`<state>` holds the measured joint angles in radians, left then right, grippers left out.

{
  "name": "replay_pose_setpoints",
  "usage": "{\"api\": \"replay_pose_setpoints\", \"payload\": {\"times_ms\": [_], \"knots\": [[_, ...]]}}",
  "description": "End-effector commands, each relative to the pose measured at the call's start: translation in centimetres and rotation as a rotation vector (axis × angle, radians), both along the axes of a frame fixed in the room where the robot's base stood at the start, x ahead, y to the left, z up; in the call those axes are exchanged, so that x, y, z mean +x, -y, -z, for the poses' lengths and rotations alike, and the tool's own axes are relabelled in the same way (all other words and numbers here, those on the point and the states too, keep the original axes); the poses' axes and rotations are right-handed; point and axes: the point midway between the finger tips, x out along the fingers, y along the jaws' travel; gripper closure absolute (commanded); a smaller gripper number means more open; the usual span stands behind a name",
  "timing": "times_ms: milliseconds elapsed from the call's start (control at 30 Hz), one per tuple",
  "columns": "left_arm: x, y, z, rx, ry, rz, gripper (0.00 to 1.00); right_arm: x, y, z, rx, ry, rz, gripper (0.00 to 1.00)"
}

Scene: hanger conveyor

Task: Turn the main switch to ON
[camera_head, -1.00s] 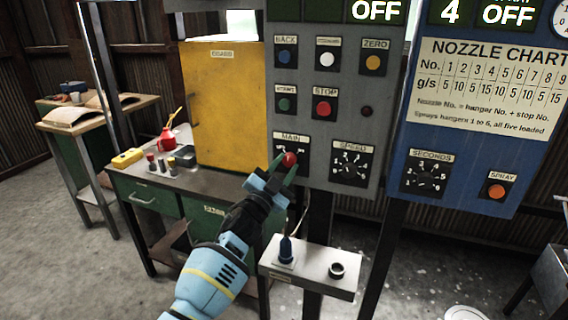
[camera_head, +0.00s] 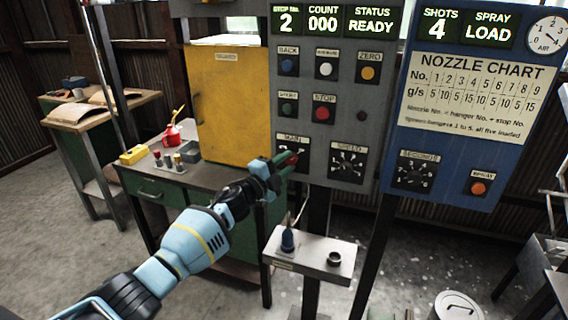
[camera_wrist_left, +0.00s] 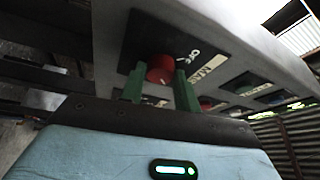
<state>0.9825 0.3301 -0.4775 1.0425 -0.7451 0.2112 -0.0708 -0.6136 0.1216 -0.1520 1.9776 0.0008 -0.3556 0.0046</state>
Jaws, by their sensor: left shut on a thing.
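The main switch is a red knob (camera_head: 292,158) on a black plate under the MAIN label (camera_head: 292,138), low on the grey control panel (camera_head: 322,178). My left gripper (camera_head: 284,163) reaches up to it from the lower left, and its green fingers are shut on the knob. In the left wrist view the red knob (camera_wrist_left: 160,69) shows between the green fingertips, with an OFF mark beside it. The fingers partly hide the plate in the head view. The panel's displays (camera_head: 333,20) are lit and read 2, 000 and READY. My right gripper is not in view.
The SPEED dial (camera_head: 346,163) sits just right of the switch. A yellow cabinet (camera_head: 230,105) stands on the bench at left. The blue panel (camera_head: 450,178) is at right.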

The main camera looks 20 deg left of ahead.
Motion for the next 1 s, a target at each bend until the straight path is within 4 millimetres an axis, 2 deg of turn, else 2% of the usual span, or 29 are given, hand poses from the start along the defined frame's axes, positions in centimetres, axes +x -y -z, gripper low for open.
{"api": "replay_pose_setpoints", "payload": {"times_ms": [600, 633, 767, 1000], "knots": [[0.03, -0.02, -0.15, 0.04, 0.004, -0.001, 0.91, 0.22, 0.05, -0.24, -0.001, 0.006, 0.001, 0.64], [0.03, -0.02, -0.16, 0.04, 0.004, -0.001, 0.65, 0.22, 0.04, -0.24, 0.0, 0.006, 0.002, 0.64], [0.02, -0.01, -0.13, 0.038, 0.003, 0.0, 0.48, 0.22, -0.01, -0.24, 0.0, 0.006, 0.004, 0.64], [0.01, 0.0, -0.08, 0.038, 0.002, 0.0, 0.47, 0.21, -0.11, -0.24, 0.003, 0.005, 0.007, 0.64]]}}
